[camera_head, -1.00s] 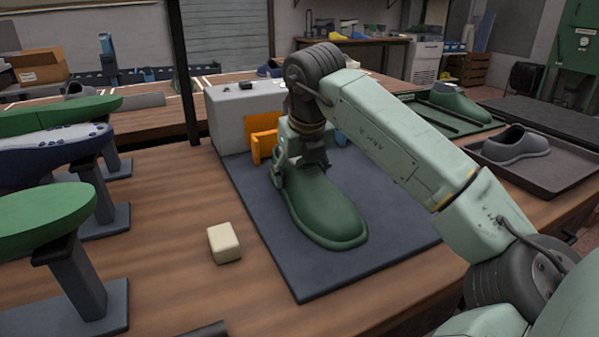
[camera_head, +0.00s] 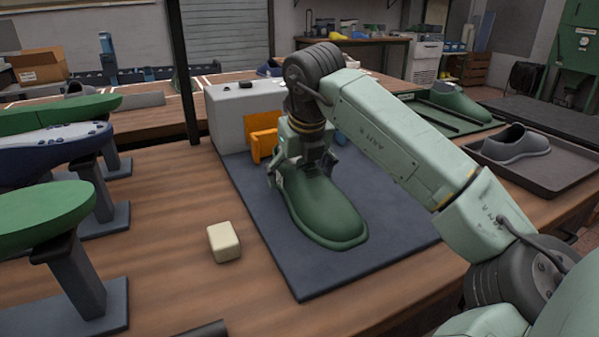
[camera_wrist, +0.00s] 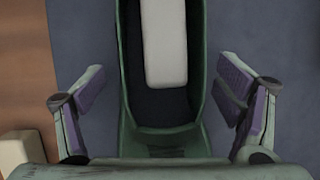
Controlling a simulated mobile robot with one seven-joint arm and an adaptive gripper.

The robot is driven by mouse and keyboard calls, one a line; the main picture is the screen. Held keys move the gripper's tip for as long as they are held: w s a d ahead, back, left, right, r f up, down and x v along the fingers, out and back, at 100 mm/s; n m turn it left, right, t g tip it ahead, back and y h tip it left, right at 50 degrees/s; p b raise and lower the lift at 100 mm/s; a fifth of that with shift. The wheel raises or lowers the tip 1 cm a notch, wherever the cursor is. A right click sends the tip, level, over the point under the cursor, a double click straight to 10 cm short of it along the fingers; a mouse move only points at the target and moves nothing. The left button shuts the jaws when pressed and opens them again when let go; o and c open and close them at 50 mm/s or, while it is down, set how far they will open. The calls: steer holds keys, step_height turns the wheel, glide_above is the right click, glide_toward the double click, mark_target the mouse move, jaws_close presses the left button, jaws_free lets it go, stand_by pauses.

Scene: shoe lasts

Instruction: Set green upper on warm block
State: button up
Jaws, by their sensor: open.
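A dark green shoe upper (camera_head: 325,210) lies on the dark blue mat (camera_head: 310,283), toe toward the front. My gripper (camera_head: 303,173) is low over its heel end, fingers spread on both sides. In the wrist view my gripper (camera_wrist: 160,105) is open, with a gap between each finger and the green upper (camera_wrist: 130,130). A pale oblong piece (camera_wrist: 165,45) shows inside the upper's dark opening. A small cream block (camera_head: 224,243) sits on the wooden table left of the mat. I cannot tell which thing is the warm block.
A grey box-shaped unit (camera_head: 228,124) with an orange bracket (camera_head: 263,136) stands behind my gripper. Green and blue lasts on stands (camera_head: 45,215) line the left. A grey shoe (camera_head: 515,146) sits on a dark tray (camera_head: 565,178) at right. The mat's front is clear.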

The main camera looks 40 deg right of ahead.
steer(key=v, duration=1.2)
stand_by(0.4)
